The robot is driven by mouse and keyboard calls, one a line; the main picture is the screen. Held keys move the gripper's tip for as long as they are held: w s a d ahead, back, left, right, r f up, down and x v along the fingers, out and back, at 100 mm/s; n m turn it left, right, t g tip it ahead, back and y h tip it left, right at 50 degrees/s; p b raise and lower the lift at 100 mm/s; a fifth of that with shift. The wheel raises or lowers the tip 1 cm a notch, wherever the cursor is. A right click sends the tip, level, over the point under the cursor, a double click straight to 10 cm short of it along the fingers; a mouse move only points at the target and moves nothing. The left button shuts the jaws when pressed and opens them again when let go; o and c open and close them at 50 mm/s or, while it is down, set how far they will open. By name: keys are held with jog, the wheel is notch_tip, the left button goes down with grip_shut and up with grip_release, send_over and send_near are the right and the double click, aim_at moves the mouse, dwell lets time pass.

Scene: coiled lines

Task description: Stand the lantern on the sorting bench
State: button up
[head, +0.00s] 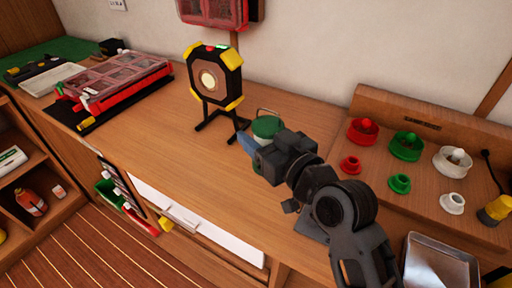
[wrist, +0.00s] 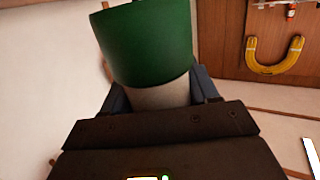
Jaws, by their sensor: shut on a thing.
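A yellow-and-black work light (head: 215,78) stands just left of the lantern. Red, green and white pieces (head: 407,146) sit on the right section, near a metal tray (head: 440,265). A red case (head: 118,78) lies at left. Bare wood lies front left of the light.

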jog(key=shift+w+a+f, duration=0.1)
jog(key=shift+a+f, duration=0.1)
jog(key=shift+f, duration=0.6)
jog(key=shift+w+a+f, duration=0.15)
jog(key=shift+a+f, duration=0.05)
jog(key=shift+f, duration=0.55)
jog(key=shift+w+a+f, duration=0.1)
jog(key=shift+a+f, duration=0.1)
jog(key=shift+f, duration=0.6)
jog(key=shift+f+b, duration=0.45)
jog(key=shift+f, duration=0.05)
jog(key=shift+s+f, duration=0.1)
jog(key=shift+f, duration=0.1)
jog(key=o, duration=1.3)
jog(key=shift+s+f, duration=0.1)
jog(key=shift+f, duration=0.15)
jog(key=shift+r+p, duration=0.35)
jog(key=shift+r, duration=0.05)
jog(key=v, duration=0.4)
jog(key=b+v, duration=0.1)
jog(key=v, duration=0.3)
jog(key=r+v, duration=0.1)
jog(key=v, duration=0.3)
jog(key=shift+b, duration=0.35)
